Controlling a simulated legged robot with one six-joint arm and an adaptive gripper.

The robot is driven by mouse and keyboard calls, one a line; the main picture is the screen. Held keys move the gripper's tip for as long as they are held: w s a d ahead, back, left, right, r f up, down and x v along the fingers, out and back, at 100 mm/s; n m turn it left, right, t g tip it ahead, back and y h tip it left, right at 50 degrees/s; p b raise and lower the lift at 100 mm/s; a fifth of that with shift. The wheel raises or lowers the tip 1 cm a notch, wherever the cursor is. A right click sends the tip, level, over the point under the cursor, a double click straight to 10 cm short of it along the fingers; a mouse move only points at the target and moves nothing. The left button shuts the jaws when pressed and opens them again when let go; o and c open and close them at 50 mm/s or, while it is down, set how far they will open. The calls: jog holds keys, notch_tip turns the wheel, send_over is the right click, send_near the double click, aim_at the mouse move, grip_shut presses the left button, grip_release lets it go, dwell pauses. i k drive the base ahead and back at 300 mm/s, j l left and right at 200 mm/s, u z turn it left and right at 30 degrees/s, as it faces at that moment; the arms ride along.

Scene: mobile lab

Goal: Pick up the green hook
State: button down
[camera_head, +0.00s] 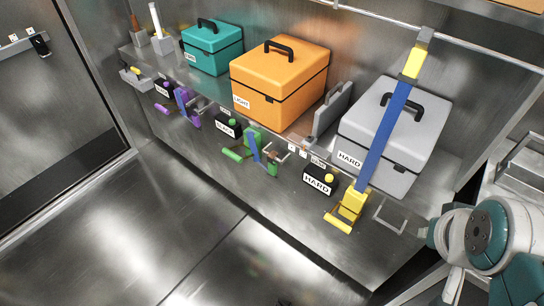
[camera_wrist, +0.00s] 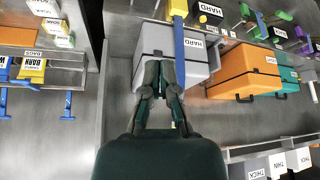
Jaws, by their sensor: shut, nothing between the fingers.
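The green hook (camera_head: 233,154) is on the front edge of the shelf in the head view, below the orange case. A short blue strip crosses beside its green mount. It also shows near the top of the wrist view (camera_wrist: 284,15), right of the grey case. My gripper (camera_wrist: 162,66) is shut and empty in the wrist view, in front of the grey case and apart from the green hook. In the head view my arm is at the lower right, well right of the hook; I cannot make out the fingertips there.
The teal case (camera_head: 213,47), orange case (camera_head: 280,80) and grey case (camera_head: 393,135) stand on the shelf. A purple hook (camera_head: 190,115) is left of the green one and a yellow hook (camera_head: 340,222) right, with a long blue strap (camera_head: 386,135). The floor (camera_head: 190,220) in front is clear.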

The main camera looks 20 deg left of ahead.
aim_at(272, 165)
jog(key=i+j+z, duration=0.4)
jog(key=j, duration=1.8)
jog(key=j+z, duration=0.4)
jog(key=j, duration=1.75)
jog(key=k, duration=0.05)
